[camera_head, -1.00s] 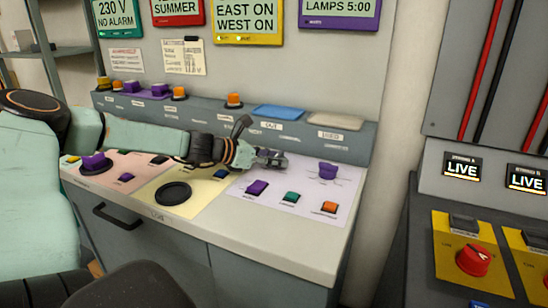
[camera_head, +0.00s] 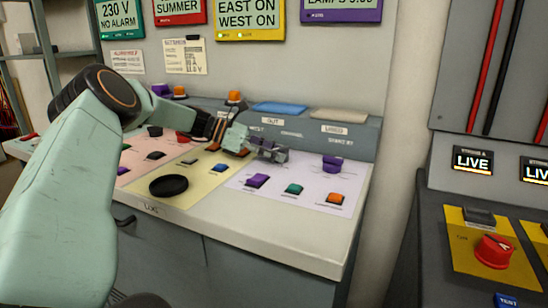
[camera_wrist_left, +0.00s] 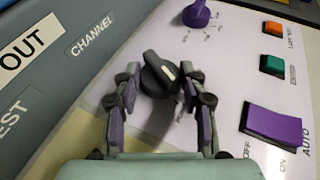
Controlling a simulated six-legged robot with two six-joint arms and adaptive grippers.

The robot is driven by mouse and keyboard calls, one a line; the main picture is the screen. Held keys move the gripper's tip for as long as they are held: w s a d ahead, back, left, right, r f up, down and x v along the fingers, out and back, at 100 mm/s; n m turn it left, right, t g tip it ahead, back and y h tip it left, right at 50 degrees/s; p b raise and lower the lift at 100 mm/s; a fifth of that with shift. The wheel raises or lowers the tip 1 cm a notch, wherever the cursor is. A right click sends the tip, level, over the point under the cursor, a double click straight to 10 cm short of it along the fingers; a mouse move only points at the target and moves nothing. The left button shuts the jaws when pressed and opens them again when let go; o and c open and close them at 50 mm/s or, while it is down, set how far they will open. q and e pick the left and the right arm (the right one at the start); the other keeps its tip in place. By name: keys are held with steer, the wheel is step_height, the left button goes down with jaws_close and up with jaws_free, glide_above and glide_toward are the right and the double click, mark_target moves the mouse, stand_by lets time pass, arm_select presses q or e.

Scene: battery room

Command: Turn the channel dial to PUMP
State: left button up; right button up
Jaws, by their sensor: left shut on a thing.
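The channel dial (camera_wrist_left: 158,75) is a black knob with a white pointer mark, seen in the left wrist view on the pale lilac panel (camera_wrist_left: 215,75). The CHANNEL label (camera_wrist_left: 92,35) is on the grey ledge beside it. My left gripper (camera_wrist_left: 160,92) has its two fingers on either side of the knob and is shut on it. In the head view the left gripper (camera_head: 272,152) is at the back left of the lilac panel and covers the dial. I cannot read PUMP or any other position marking around the knob. My right gripper is not in view.
A purple knob (camera_head: 332,163) stands right of the gripper. A purple rocker (camera_head: 257,181), a green button (camera_head: 294,188) and an orange button (camera_head: 335,198) line the panel's front. A black round knob (camera_head: 169,186) sits on the yellow panel. A red knob (camera_head: 494,251) is at far right.

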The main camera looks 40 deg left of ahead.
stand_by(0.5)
arm_select(q)
steer(key=o, duration=1.1)
steer(key=shift+o, duration=0.2)
steer(key=v, duration=1.2)
